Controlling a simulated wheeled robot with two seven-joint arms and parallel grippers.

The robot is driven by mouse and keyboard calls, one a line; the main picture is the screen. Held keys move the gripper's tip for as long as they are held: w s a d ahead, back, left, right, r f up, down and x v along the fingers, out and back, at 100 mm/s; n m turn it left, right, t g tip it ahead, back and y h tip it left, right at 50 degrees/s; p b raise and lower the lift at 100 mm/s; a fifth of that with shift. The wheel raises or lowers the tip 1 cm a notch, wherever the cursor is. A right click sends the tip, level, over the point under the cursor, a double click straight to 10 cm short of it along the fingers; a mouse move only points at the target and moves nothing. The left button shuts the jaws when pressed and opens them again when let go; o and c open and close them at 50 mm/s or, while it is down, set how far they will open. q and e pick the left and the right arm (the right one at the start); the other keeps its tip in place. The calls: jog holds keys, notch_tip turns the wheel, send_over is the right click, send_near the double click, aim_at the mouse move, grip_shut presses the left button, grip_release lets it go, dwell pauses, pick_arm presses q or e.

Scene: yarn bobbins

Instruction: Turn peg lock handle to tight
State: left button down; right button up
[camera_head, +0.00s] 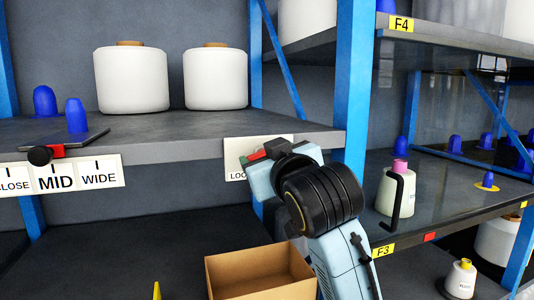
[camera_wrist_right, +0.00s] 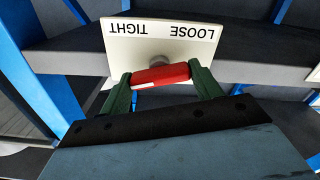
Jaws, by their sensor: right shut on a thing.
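The peg lock handle is a red bar (camera_wrist_right: 160,76) with a white stripe, on a grey pivot in front of a white plate (camera_wrist_right: 125,43). The plate reads TIGHT and LOOSE, upside down in the right wrist view. My right gripper (camera_wrist_right: 164,82) has its green fingers at the two ends of the bar, shut on it. The bar lies roughly level, below the plate's lettering. My left gripper is out of view.
A CLOSE/MID/WIDE plate (camera_head: 88,177) with a black-knobbed red slider (camera_head: 42,155) is on the shelf edge at left. White bobbins (camera_head: 132,80) and blue pegs (camera_head: 76,115) stand above. A cardboard box (camera_head: 240,282) sits below. A blue post (camera_head: 354,90) is close right.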

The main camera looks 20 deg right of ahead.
jog(key=shift+m, duration=0.3)
jog(key=o, duration=1)
jog(key=shift+s+d+b, duration=0.2)
jog(key=shift+s+b, duration=4)
jog(key=shift+s, duration=2.5)
